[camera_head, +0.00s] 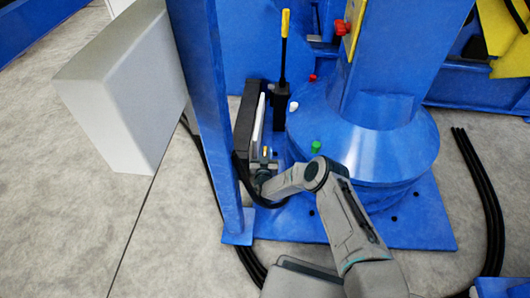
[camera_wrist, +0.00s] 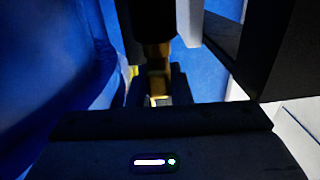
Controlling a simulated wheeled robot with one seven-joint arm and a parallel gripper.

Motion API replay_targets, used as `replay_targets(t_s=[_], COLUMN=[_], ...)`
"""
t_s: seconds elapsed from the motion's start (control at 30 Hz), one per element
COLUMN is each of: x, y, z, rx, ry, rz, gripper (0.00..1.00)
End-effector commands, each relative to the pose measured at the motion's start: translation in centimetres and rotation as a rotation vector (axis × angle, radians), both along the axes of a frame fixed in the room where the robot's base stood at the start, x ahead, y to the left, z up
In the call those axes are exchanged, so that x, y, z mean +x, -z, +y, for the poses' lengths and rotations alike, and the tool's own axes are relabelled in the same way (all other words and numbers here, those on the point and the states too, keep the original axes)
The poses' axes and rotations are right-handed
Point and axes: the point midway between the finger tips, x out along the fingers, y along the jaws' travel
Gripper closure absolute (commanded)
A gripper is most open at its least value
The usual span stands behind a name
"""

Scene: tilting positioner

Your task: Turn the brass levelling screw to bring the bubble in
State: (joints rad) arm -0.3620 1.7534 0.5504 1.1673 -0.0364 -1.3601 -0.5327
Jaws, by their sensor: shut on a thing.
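In the wrist view a brass screw (camera_wrist: 158,76) stands upright in the middle, below a dark cylindrical part. The dark fingers of my gripper (camera_wrist: 157,98) close around its lower part, in deep shadow. A wide dark block nearer the camera carries a small lit window (camera_wrist: 155,162) with a white bar and a green dot; I cannot tell whether this is the bubble vial. In the head view my gripper (camera_head: 264,170) reaches into the gap between a blue post and the round blue base.
The blue post (camera_head: 212,120) stands close on the left of my gripper. A dark box with a pale panel (camera_head: 257,125), a yellow-tipped lever (camera_head: 283,50) and a green knob (camera_head: 316,146) are near. Black cables (camera_head: 485,190) lie right.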

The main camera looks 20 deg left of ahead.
Motion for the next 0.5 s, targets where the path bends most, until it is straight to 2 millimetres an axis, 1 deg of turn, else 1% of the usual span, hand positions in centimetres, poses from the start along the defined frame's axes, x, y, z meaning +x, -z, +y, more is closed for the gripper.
replay_targets(t_s=[0.2, 0.5], x=[-0.07, -0.07], y=[-0.03, -0.01], z=[0.27, 0.13], rx=[0.0, 0.0], ry=[0.12, 0.153], rz=[-0.001, 0.001], gripper=[1.0, 1.0])
